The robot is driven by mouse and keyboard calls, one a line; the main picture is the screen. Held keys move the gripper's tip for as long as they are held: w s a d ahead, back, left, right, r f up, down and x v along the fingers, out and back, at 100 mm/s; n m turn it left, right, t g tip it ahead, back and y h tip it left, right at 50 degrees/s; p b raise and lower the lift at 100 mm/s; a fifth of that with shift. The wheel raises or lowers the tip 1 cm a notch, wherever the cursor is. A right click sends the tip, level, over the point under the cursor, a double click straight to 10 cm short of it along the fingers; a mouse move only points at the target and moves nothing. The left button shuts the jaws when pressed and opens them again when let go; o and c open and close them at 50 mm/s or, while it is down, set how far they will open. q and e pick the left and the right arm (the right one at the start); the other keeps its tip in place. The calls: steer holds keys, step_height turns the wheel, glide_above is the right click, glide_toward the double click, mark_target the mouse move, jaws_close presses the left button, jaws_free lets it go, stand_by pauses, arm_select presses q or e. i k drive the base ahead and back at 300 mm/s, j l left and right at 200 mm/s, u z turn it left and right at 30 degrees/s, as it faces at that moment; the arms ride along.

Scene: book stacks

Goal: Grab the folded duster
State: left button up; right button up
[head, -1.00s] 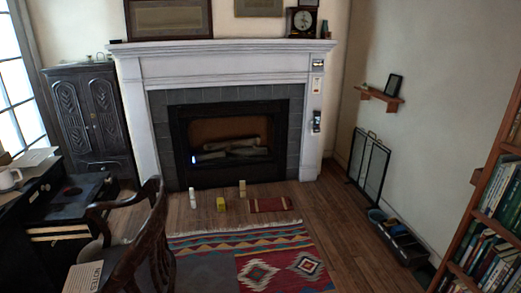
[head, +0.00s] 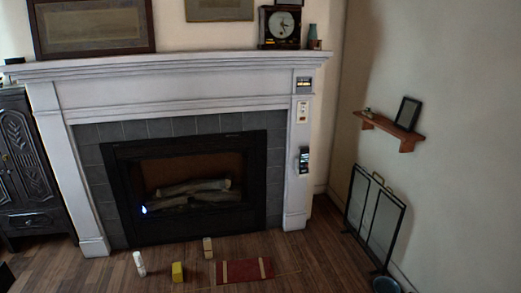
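Several small items stand or lie on the wooden floor in front of the fireplace. A small yellow block-shaped item (head: 178,271) may be the folded duster, but it is too small to tell. To its left stands a white bottle-like item (head: 139,263). Behind it to the right stands a tan upright item (head: 208,248). A flat dark red piece with tan strips (head: 246,271) lies to the right of these. Neither of my grippers is in view.
The fireplace (head: 187,190) with its white mantel (head: 170,75) stands behind the items. A dark carved cabinet (head: 30,165) is at left. A black-framed screen (head: 377,215) leans by the right wall, with a bucket (head: 386,285) near it. The floor between is bare.

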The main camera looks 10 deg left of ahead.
mark_target(177, 269)
steer(key=i+j+u, duration=0.15)
steer(key=i, duration=0.25)
steer(key=i+j+u, duration=0.1)
steer(key=i+j, duration=0.2)
steer(key=i, duration=0.15)
steer(key=i+j+u, duration=0.15)
steer(key=i, duration=0.25)
steer(key=i+j+u, duration=0.1)
steer(key=i, duration=0.35)
